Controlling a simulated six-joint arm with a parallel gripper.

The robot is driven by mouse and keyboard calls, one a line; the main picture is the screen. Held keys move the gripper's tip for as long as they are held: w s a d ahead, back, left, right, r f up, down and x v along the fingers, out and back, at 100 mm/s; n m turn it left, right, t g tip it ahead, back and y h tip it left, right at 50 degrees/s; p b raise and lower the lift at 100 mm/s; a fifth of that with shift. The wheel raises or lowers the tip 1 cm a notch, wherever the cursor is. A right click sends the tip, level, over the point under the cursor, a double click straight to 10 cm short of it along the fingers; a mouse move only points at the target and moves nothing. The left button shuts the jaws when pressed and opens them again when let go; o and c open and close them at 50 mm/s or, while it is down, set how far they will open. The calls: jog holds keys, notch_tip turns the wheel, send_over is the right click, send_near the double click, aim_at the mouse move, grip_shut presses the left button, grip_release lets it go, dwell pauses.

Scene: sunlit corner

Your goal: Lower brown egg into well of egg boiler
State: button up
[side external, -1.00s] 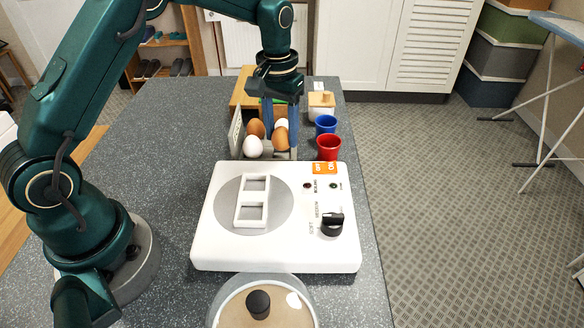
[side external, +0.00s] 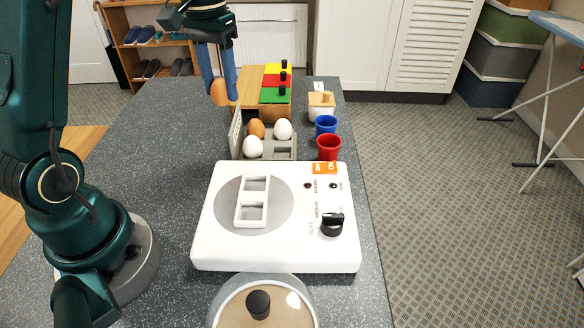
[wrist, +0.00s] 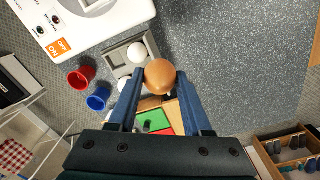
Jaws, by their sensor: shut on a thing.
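My gripper (side external: 222,88) is shut on a brown egg (side external: 219,93) and holds it in the air, above and left of the egg tray. In the wrist view the held egg (wrist: 160,76) sits between the two blue fingertips. The white egg boiler (side external: 290,245) stands on the table nearer the camera. Its grey disc bears a white holder with two square wells (side external: 252,202), both empty. The grey egg tray (side external: 283,155) behind the boiler holds one brown egg (side external: 256,128) and two white eggs (side external: 283,129), with an empty place at front right.
A red cup (side external: 328,148) and a blue cup (side external: 326,125) stand right of the tray. A glass lid with a black knob (side external: 258,304) lies in front of the boiler. Coloured blocks with knobs (side external: 275,94) and a wooden-lidded pot (side external: 321,105) stand behind. The table's left side is clear.

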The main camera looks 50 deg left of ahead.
jog(key=s+d+f, duration=0.1)
jog(key=s+d, duration=0.3)
jog(key=d, duration=0.5)
jog(key=s+d+f, duration=0.1)
jog(key=s+d, duration=0.4)
jog(key=d, duration=0.4)
jog(key=shift+d, duration=0.3)
jog(key=shift+f, duration=0.55)
dwell(0.5)
jog(key=o, duration=0.9)
